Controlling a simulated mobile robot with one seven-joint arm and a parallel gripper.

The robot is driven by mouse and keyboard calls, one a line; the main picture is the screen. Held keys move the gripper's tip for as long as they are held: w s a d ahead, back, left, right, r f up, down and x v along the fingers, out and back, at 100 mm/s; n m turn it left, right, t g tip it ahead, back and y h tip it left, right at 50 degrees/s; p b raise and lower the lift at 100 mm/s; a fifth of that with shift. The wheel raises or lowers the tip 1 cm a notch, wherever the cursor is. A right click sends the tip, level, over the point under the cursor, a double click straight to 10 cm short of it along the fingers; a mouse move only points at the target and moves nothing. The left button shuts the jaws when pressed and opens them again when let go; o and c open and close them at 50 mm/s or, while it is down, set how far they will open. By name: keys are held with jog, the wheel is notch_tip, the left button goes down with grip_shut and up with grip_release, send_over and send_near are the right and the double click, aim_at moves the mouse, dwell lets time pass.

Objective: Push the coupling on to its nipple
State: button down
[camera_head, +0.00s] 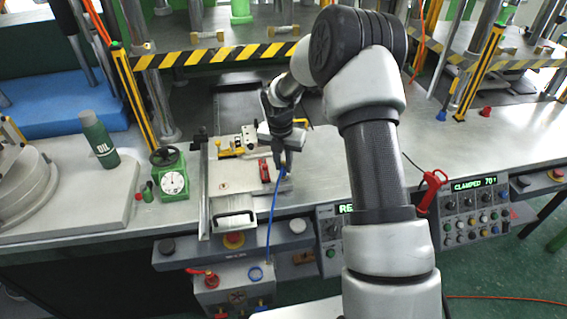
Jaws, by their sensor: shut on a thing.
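My gripper (283,163) points down over the right side of the light fixture plate on the bench. It is shut on the upper end of a blue hose (272,217), where the coupling is; the coupling itself is mostly hidden between the fingers. The hose hangs down over the bench front to the grey valve box. The fixture plate (220,190) carries a red part (264,170) just left of the fingers and a yellow and black clamp (231,150) behind it. I cannot make out the nipple or tell whether the coupling touches it.
A green dial gauge (172,182) and a green oil bottle (98,138) stand left of the fixture. A striped barrier (226,53) runs behind. A control panel (473,205) sits at the right front. The bench right of my arm is mostly clear.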

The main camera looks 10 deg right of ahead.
jog(key=shift+f, duration=0.35)
jog(key=c, duration=1.5)
grip_release()
jog(key=shift+c, duration=0.2)
